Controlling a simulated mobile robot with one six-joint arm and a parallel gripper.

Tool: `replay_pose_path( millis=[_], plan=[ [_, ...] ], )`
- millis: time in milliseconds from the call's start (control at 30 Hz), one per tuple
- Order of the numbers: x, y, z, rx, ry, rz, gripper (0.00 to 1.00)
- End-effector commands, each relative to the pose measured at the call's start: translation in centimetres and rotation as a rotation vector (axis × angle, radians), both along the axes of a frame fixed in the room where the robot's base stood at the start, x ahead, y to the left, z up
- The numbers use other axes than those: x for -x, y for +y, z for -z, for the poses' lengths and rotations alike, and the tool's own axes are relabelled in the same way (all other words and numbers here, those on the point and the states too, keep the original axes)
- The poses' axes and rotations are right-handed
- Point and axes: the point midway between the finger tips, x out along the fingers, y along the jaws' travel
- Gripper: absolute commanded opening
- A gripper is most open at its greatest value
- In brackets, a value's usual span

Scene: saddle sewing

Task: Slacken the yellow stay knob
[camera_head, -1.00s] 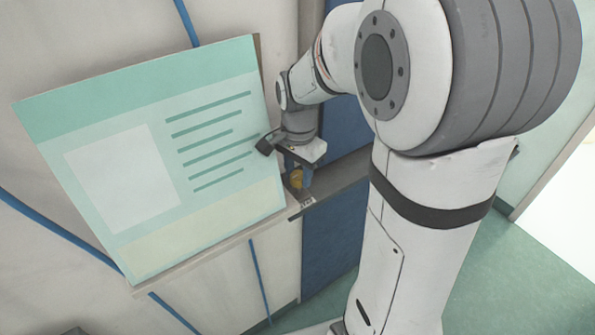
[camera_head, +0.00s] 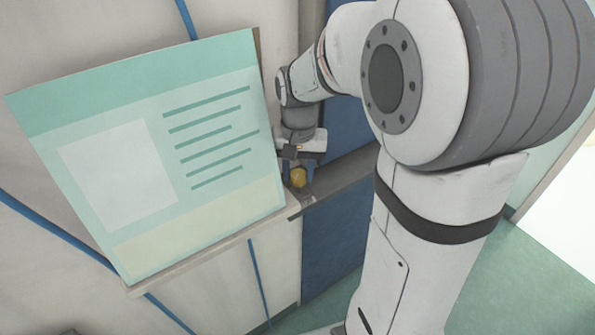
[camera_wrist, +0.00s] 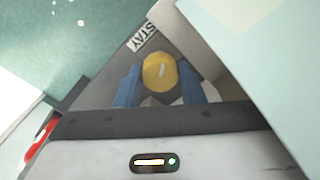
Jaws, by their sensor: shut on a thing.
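The yellow stay knob (camera_head: 299,177) sits on a dark grey bracket beside the lower right corner of the tilted panel. In the wrist view the knob (camera_wrist: 160,72) is a round yellow cap with a short pale mark on its face, next to a label reading "STAY" (camera_wrist: 142,37). My gripper (camera_head: 298,174) is shut on the knob. Its two blue fingers (camera_wrist: 161,88) stand one on each side of the knob in the wrist view. The far side of the knob is hidden.
A large pale green panel (camera_head: 160,150) with printed lines leans just left of my gripper. A grey rail (camera_head: 345,176) runs right from the bracket, over a blue surface (camera_head: 335,235). Green floor (camera_head: 480,290) lies open at lower right.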

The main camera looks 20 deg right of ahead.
Motion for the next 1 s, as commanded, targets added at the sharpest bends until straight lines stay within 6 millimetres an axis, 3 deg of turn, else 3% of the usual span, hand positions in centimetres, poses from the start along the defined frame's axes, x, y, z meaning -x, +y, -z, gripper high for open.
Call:
replay_pose_path(
  millis=[633,667,900,1000],
  plan=[
    [-0.01,-0.02,-0.02,0.0,-0.001,-0.059,0.12],
    [-0.01,-0.02,-0.02,0.0,-0.001,-0.059,0.37],
    [-0.01,-0.02,-0.02,0.0,0.0,-0.058,0.56],
    [-0.01,-0.02,-0.01,0.0,0.0,-0.058,0.57]
  ],
)
